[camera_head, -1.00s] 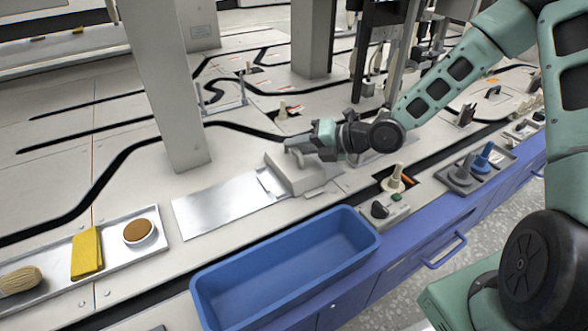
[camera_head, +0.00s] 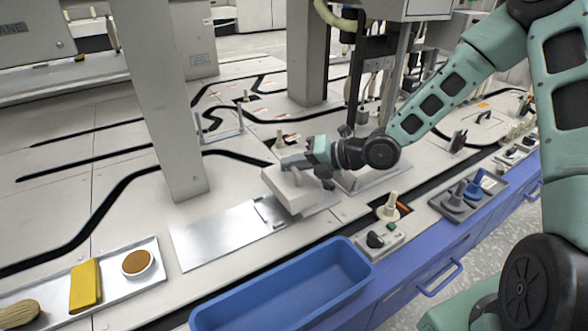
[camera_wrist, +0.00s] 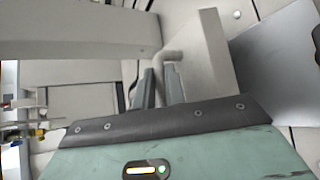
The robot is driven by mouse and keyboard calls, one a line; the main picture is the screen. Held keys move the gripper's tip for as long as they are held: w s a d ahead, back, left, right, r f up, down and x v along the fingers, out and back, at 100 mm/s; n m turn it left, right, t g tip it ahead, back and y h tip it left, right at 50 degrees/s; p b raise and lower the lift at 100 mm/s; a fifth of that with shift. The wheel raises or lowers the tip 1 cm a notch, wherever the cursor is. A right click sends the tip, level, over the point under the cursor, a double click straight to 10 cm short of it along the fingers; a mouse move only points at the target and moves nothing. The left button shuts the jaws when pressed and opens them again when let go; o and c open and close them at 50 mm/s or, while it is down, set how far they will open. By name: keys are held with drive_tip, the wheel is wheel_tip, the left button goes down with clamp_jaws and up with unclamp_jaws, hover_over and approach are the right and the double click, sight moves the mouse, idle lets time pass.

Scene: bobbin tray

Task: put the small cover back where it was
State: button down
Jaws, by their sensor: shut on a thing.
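The small cover (camera_head: 296,194) is a pale grey block with a bent bar handle on top. My gripper (camera_head: 293,164) is shut on the handle, above the cover's top face. The cover appears slightly raised and tilted over the bench, next to the right end of a flat metal plate (camera_head: 215,236); its underside is hidden. In the wrist view, the fingers (camera_wrist: 158,86) close around the handle (camera_wrist: 171,56), and the cover (camera_wrist: 212,50) stands out beside them. I cannot tell which opening the cover came from.
A blue bin (camera_head: 290,292) stands in front. A grey post (camera_head: 165,100) rises left of the cover. Another metal plate (camera_head: 385,175) lies to its right.

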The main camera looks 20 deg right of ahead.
sight(297, 178)
wheel_tip(297, 178, up, 6)
drive_tip(key=shift+f+p, duration=0.1)
drive_tip(key=shift+p, duration=1.15)
drive_tip(key=f+b, duration=0.2)
drive_tip(key=f, duration=0.1)
drive_tip(key=f+b, duration=0.2)
drive_tip(key=b, duration=0.1)
drive_tip(key=s+f+b, duration=0.1)
drive_tip(key=f+b, duration=0.2)
drive_tip(key=shift+f, duration=0.3)
drive_tip(key=shift+f+b, duration=0.55)
drive_tip(key=shift+b, duration=0.15)
drive_tip(key=c, duration=1.4)
unclamp_jaws()
drive_tip(key=shift+o, duration=0.2)
drive_tip(key=shift+d, duration=0.1)
